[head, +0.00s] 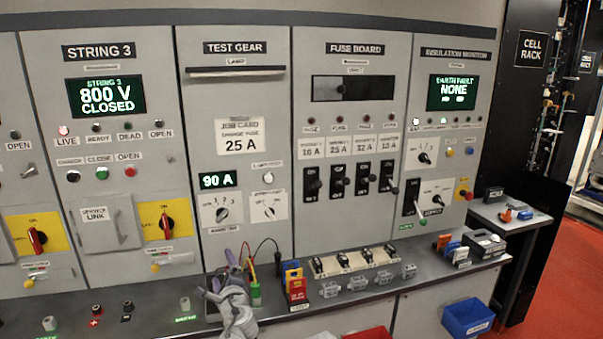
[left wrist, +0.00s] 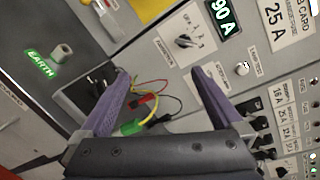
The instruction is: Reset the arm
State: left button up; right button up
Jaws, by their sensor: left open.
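My left gripper (head: 219,274) reaches up from the bottom of the head view, in front of the bench below the TEST GEAR panel. Its two purple fingers are apart, with nothing between their tips. In the left wrist view the same gripper (left wrist: 160,74) is spread open. Behind it lie a green probe (left wrist: 132,127) and red, yellow and black leads, apart from the fingers as far as I can tell. My right gripper is in neither view.
The grey bench (head: 140,299) runs along the panels. Fuse holders (head: 345,262) stand right of my gripper, beside a red and yellow tester (head: 296,288). A blue bin (head: 467,318) is at lower right. STRING 3's display (head: 105,96) reads 800 V CLOSED.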

pick_arm(q)
jog(key=s+d+f+n+g+h, duration=0.1)
jog(key=s+d+f+n+g, duration=0.1)
jog(key=s+f+n+g, duration=0.35)
jog(key=s+d+f+n+g, duration=0.3)
jog(key=s+f+n, duration=0.35)
jog(key=f, duration=0.25)
jog(key=s+d+f+n+g+h, duration=0.1)
jog(key=s+d+f+g+h, duration=0.1)
jog(key=s+d, duration=0.3)
jog(key=s+d+f+n+g+h, duration=0.2)
jog(key=s+d+g, duration=0.3)
jog(key=s, duration=0.4)
jog(key=shift+s+f+h, duration=0.3)
jog(key=shift+s+f, duration=0.05)
jog(key=shift+f, duration=0.25)
jog(key=shift+d, duration=0.1)
dwell(0.4)
